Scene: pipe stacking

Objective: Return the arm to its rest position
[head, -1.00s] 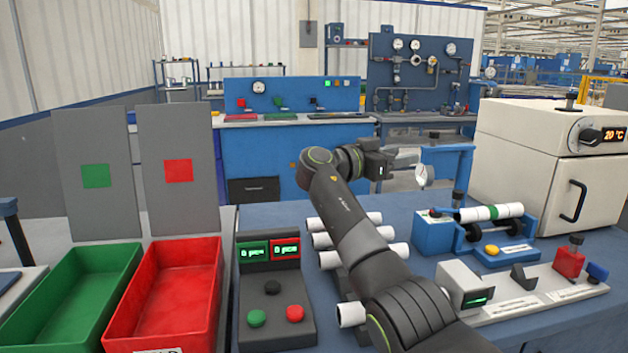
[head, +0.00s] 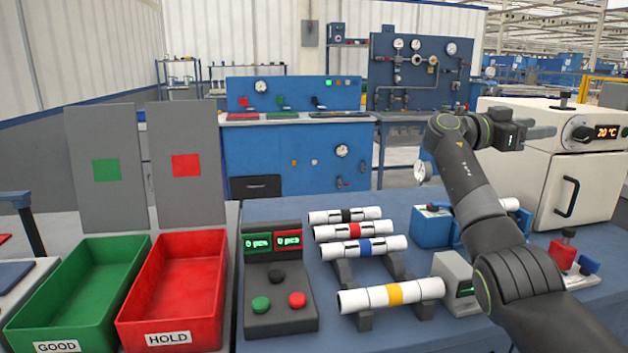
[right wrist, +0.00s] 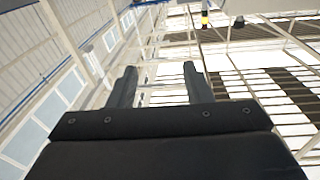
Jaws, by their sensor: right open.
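My right arm comes in from the lower right in the head view and is raised over the right part of the blue table. Its gripper (head: 541,131) is in front of the white oven and points to the right. In the right wrist view the two fingers (right wrist: 160,85) are apart with nothing between them; behind them are roof beams. My left gripper is not in view. Several white pipes lie on a rack, with a black band (head: 345,215), a red band (head: 353,230), a blue band (head: 364,247) and a yellow band (head: 394,294).
A green bin (head: 20,318) marked GOOD and a red bin (head: 127,318) marked HOLD stand at the left. A button box (head: 278,318) stands beside the rack. The oven (head: 553,215) is at the right. My arm partly hides a blue roller device (head: 430,228).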

